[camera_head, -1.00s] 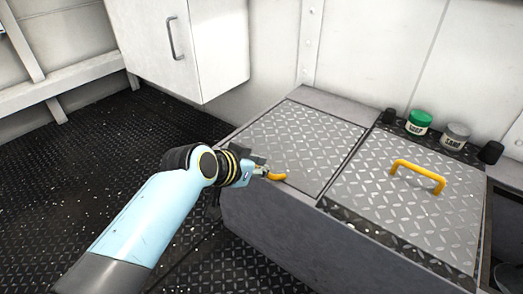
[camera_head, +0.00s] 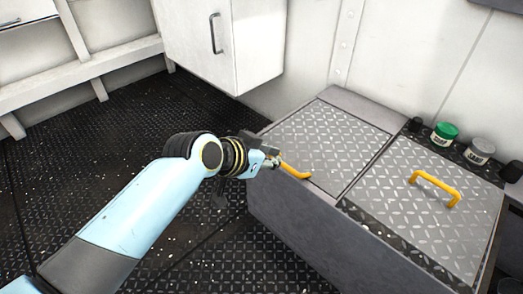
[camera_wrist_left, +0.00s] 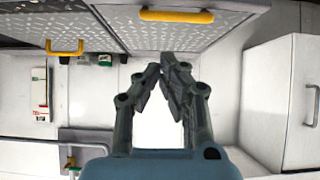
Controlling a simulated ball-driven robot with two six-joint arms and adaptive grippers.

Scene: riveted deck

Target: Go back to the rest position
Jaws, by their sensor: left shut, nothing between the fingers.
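My left gripper (camera_head: 274,160) is shut and empty, just left of the yellow handle (camera_head: 296,172) on the chest's left lid (camera_head: 322,143). In the left wrist view, its two dark fingers (camera_wrist_left: 163,68) come together at the tips with nothing between them. The handle shows beyond the fingertips in that view (camera_wrist_left: 177,16), apart from them. In the head view the gripper overlaps the handle's near end. My right gripper is in neither view.
The grey chest (camera_head: 310,232) stands at right, both lids down; its right lid (camera_head: 425,205) has another yellow handle (camera_head: 436,187). A green-lidded jar (camera_head: 444,134) and a grey-lidded jar (camera_head: 479,151) stand behind. A white cabinet (camera_head: 205,40) hangs on the wall. Dark floor (camera_head: 90,150) at left is clear.

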